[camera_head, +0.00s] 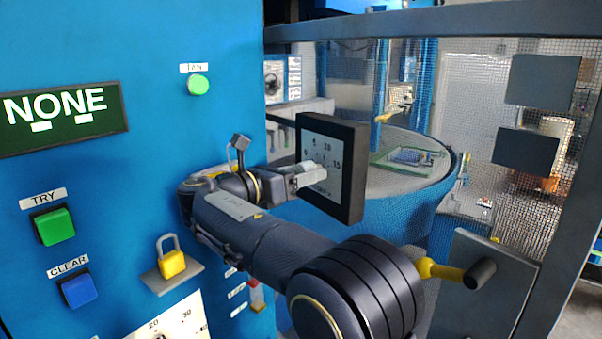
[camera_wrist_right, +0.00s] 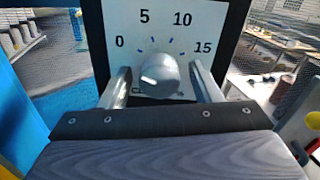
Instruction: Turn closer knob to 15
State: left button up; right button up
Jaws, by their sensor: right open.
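The closer knob is a round grey knob (camera_wrist_right: 158,75) on a white dial plate marked 0, 5, 10 and 15, in a black box (camera_head: 347,180). A white mark on the knob sits left of its centre, toward the lower left, away from the 15. Lettering below the dial is mostly hidden. My right gripper (camera_wrist_right: 162,88) is open, with one finger on each side of the knob; gaps show between fingers and knob. In the head view my right gripper (camera_head: 303,178) reaches the dial from the left and partly covers it. My left gripper is not in view.
A blue panel carries a NONE display (camera_head: 62,117), a green TRY button (camera_head: 54,226), a blue CLEAR button (camera_head: 78,290) and a yellow padlock (camera_head: 172,263). Another dial plate (camera_head: 180,318) shows at the bottom. A mesh screen and a round blue tub (camera_head: 400,215) stand behind the box.

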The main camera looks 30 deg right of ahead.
jog(key=c, duration=1)
